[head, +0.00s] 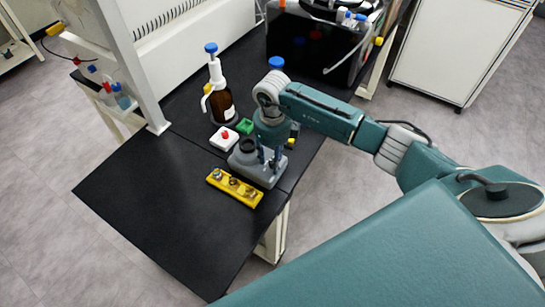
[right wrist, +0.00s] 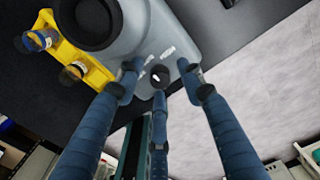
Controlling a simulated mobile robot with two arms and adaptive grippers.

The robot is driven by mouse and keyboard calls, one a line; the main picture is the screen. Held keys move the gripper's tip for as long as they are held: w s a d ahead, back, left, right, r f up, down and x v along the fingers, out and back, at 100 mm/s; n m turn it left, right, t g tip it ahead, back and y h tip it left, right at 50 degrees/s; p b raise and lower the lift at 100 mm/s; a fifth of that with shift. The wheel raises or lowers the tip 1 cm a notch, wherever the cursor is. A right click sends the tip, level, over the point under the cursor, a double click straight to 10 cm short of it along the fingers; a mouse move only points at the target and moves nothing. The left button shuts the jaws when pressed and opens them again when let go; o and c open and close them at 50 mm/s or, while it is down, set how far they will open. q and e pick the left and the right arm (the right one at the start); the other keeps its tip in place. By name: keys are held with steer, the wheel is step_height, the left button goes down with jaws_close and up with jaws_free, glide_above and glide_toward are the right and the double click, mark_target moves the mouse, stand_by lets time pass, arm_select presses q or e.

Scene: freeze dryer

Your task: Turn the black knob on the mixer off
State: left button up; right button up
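The grey mixer (head: 258,172) stands on the black bench near its right edge. Its round dark cup head (head: 248,145) is on top. In the right wrist view, the black knob (right wrist: 159,75) with a light mark sits on the mixer's grey face (right wrist: 140,50), beside small lettering. My right gripper (head: 267,160) is at the mixer's front. In the right wrist view, its three blue fingers (right wrist: 159,82) are spread around the knob, one on each side and one below, with gaps at the sides. Contact of the lower finger is unclear. My left gripper is out of view.
A yellow holder (head: 247,195) with small vials lies in front of the mixer. A red-buttoned white box (head: 222,139), a green block (head: 245,126) and a brown dispenser bottle (head: 222,105) stand behind it. The bench's front left is clear.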

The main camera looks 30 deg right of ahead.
jaws_close()
steer(key=shift+f+n+b, duration=0.2)
steer(key=shift+n+b, duration=0.4)
steer(key=shift+b, duration=0.2)
steer(key=n+b, duration=0.6)
steer(key=b, duration=0.1)
steer(key=shift+w+n+b, duration=0.1)
steer(key=shift+n+b, duration=0.2)
steer(key=shift+b, duration=0.1)
steer(key=shift+r+n+b, duration=0.15)
steer(key=shift+n+b, duration=1.7)
steer(key=shift+n, duration=0.25)
steer(key=shift+r, duration=0.1)
